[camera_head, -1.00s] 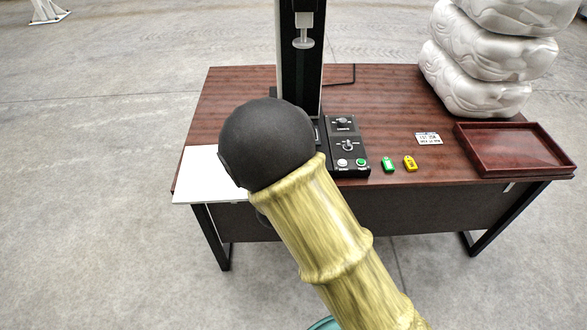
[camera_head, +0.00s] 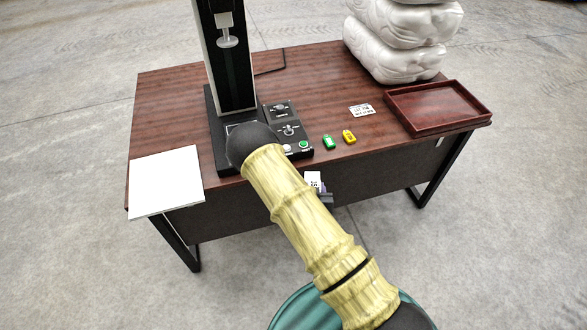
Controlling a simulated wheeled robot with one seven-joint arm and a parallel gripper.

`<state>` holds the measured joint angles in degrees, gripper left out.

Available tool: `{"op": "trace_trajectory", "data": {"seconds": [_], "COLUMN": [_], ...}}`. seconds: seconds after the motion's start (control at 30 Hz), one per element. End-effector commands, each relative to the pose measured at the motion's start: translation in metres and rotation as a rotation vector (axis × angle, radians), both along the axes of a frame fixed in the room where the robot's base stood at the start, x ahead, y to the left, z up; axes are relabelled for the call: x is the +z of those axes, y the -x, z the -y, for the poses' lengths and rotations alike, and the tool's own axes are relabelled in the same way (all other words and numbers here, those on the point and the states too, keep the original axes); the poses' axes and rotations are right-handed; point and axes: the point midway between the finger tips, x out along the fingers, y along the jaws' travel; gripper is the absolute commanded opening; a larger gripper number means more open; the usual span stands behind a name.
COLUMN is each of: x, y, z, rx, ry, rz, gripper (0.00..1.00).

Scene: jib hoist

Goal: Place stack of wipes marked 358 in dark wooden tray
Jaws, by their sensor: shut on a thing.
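My gripper (camera_head: 325,197) shows as a small dark part in front of the desk's front edge, partly hidden behind my arm. It is shut on a small white item with dark print, likely the stack of wipes (camera_head: 313,180). The print is too small to read surely, and its lower part is hidden. The dark wooden tray (camera_head: 410,122) lies on the right end of the desk, reddish brown with a low rim, and looks empty. The gripper and the held item are to the left of the tray and nearer to me.
The desk (camera_head: 170,100) bears a black test stand (camera_head: 232,75) with a control box (camera_head: 290,128). A white sheet (camera_head: 165,180) overhangs the left front. A green tag (camera_head: 329,142), a yellow tag (camera_head: 349,136) and a printed card (camera_head: 362,111) lie left of the tray. White sacks (camera_head: 395,50) stand behind it.

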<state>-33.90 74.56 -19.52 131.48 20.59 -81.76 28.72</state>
Motion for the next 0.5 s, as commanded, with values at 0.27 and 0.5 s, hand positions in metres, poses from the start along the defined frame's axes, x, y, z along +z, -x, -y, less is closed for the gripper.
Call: {"op": "trace_trajectory", "data": {"seconds": [0.27,0.5], "x": [-0.043,-0.057], "y": [0.041,0.058], "z": [0.046,0.059], "rx": [0.05,0.073], "ry": [0.004,0.0], "rz": [-0.006,0.001], "gripper": [0.19,0.19]}}
